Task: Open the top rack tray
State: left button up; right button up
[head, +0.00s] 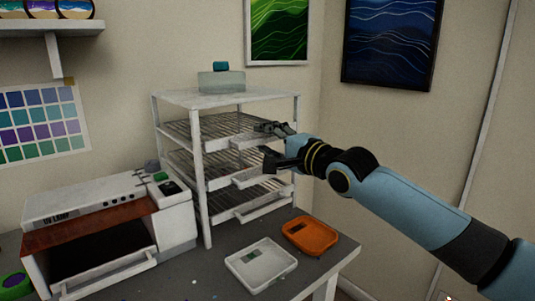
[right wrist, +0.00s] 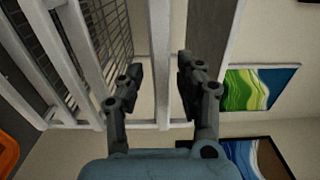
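The white drying rack (head: 207,190) stands on the table with several wire trays stacked in it. The top tray (head: 218,144) sits under the rack's top board, its white front bar facing me, about level with the trays below. My right gripper (head: 266,143) is at the right part of the top tray's front. In the right wrist view my right gripper (right wrist: 160,68) is open, with a white bar (right wrist: 162,40) running between its fingers. Gaps show on both sides of the bar, so the fingers are not closed on it. My left gripper is not in view.
A clear box with a teal lid (head: 221,80) stands on the rack. A UV lamp unit (head: 95,205) is left of the rack. A white tray (head: 261,283) and an orange tray (head: 326,250) lie in front, near the table's right edge.

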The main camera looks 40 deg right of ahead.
jog(key=shift+w, duration=0.1)
grip_shut()
dwell(0.3)
dwell(0.6)
